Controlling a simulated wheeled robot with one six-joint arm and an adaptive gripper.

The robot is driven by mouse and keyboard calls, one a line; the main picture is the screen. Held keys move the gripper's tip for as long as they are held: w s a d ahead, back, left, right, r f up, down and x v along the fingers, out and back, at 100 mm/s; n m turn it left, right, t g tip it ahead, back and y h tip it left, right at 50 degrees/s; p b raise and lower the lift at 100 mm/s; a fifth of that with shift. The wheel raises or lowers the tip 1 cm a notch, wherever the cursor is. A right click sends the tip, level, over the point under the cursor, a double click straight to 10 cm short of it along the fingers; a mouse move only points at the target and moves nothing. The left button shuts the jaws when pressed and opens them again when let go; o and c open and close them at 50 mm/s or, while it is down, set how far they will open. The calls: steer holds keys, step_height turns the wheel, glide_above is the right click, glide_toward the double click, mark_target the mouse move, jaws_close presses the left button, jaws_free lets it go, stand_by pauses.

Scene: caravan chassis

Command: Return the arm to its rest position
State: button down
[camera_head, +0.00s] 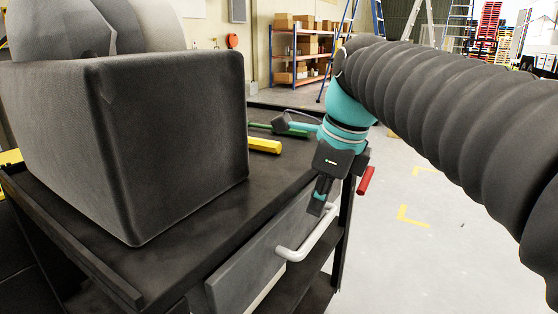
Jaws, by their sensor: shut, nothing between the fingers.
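My arm comes in from the right in a dark ribbed sleeve, with teal joints at its far end. My gripper (319,205) is small and dark. It points down beside the right edge of the black cart (208,218), near the cart's drawer front and its pale handle. The gripper is shut and I see nothing held in it. I cannot tell whether the fingertips touch the cart.
A large dark box (180,130) stands on the cart, with a yellow-handled tool (264,145) and a green tool (262,127) behind it. A red handle (366,180) is beside the gripper. Shelving (303,55) and ladders stand at the back. Floor at right is clear.

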steer(key=s+d+f+n+t+h, duration=0.1)
steer(key=s+d+f+n, duration=0.2)
steer(key=s+f+n, duration=0.3)
steer(key=s+d+f+n+t+h, duration=0.1)
steer(key=s+d+f+n, duration=0.3)
steer(key=f+n, duration=0.6)
steer(key=s+n+t, duration=0.1)
steer(key=n, duration=0.5)
steer(key=shift+s+d+f+n+t, duration=0.15)
steer(key=shift+s+f+n+t, duration=0.15)
steer(key=shift+s+f+n, duration=0.1)
steer(key=shift+s, duration=0.1)
